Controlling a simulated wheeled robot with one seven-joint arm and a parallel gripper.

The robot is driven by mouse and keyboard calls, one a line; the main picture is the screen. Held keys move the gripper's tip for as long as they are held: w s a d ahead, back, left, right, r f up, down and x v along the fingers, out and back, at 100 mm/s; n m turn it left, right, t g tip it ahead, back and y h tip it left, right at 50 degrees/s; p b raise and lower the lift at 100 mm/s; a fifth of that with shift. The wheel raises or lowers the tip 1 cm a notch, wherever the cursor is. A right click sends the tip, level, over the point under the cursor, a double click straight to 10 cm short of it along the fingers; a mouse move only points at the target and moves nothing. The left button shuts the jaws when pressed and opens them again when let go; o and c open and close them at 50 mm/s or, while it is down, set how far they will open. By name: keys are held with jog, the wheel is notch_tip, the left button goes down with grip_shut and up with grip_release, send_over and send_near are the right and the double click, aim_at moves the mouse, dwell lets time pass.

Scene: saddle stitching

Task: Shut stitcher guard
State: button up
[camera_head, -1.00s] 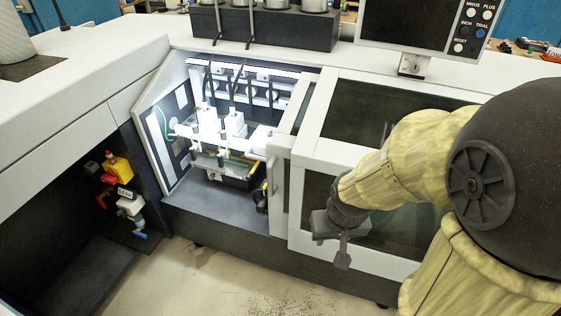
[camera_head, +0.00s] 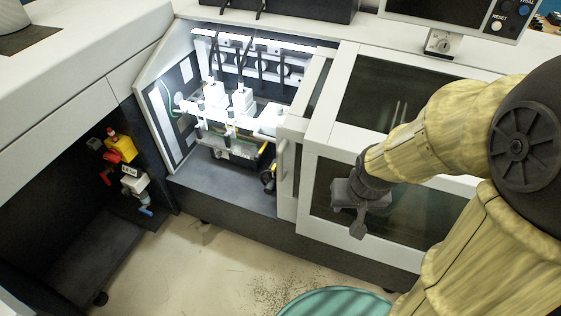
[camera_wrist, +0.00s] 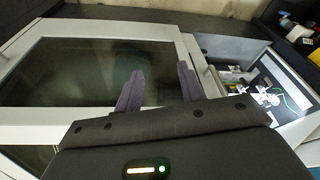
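The stitcher guard (camera_head: 325,125) is a white-framed cover with dark windows. It stands to the right of the lit stitching bay (camera_head: 230,115), which is uncovered. An upright handle (camera_head: 284,162) is on the guard's left edge. My gripper (camera_head: 358,226) is in front of the guard's front window, to the right of the handle and apart from it. In the wrist view my gripper (camera_wrist: 160,70) has its two fingers spread with nothing between them. The guard's window (camera_wrist: 85,75) lies behind the fingers there, and the bay (camera_wrist: 265,90) is at the right.
A control panel (camera_head: 440,42) stands above the machine at the right. A recess at the left holds a yellow and red valve unit (camera_head: 120,148). The floor (camera_head: 220,255) in front of the bay is clear. My arm covers the guard's right part.

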jog(key=w+a+f+m+t+b, duration=0.1)
jog(key=w+a+f+t+b, duration=0.2)
jog(key=w+a+f+b, duration=0.45)
jog(key=t+h+b, duration=0.3)
jog(key=t+b, duration=0.7)
jog(key=t, duration=0.2)
send_near(279, 163)
jog(key=s, duration=0.6)
jog(key=shift+s+a+r+m, duration=0.15)
jog(key=shift+a+r+m, duration=0.05)
jog(key=shift+a+m, duration=0.25)
jog(key=w+d, duration=0.1)
jog(key=w, duration=1)
jog(key=w+d+p, duration=0.1)
jog(key=w, duration=0.5)
jog(key=shift+w+d, duration=0.15)
jog(key=shift+d, duration=0.15)
grip_shut()
